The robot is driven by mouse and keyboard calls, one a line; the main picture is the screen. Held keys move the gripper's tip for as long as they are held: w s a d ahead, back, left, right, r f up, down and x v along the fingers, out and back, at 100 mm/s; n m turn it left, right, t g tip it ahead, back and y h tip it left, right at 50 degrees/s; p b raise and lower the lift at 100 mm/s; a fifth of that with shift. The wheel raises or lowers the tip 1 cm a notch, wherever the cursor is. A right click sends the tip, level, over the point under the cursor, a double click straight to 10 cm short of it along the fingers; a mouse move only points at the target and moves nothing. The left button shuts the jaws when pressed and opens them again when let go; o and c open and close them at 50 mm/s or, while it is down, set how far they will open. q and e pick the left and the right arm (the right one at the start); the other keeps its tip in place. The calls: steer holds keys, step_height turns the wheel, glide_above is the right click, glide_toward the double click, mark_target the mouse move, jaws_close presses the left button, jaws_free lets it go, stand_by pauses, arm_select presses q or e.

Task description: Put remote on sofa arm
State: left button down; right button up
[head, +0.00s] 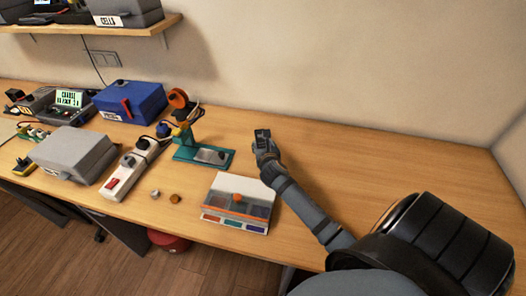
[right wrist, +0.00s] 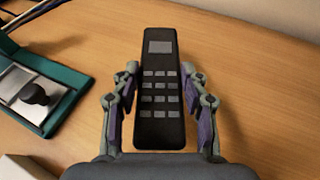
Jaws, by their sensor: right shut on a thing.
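A dark remote (right wrist: 158,60) with a small grey screen and rows of grey buttons is held lengthwise between the two fingers of my right gripper (right wrist: 160,78). In the head view the remote (head: 262,134) sticks out beyond the right gripper (head: 266,150), over the bare middle-right part of the workbench. I cannot tell whether it touches the bench top. The gripper is shut on it. No sofa or sofa arm is in view. My left gripper is not in view.
On the wooden workbench (head: 400,155), a teal stand (head: 189,152), a parts box (head: 240,190), a white power strip (head: 125,172), a grey case (head: 75,150) and a blue box (head: 130,100) lie left of my right arm. The right side is clear.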

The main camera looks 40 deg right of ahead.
steer(key=shift+w+d+f, duration=0.1)
steer(key=shift+d+f, duration=0.05)
steer(key=shift+f, duration=0.05)
steer(key=shift+w+f, duration=0.1)
steer(key=shift+f, duration=1.55)
steer(key=shift+f, duration=0.15)
steer(key=o, duration=1.3)
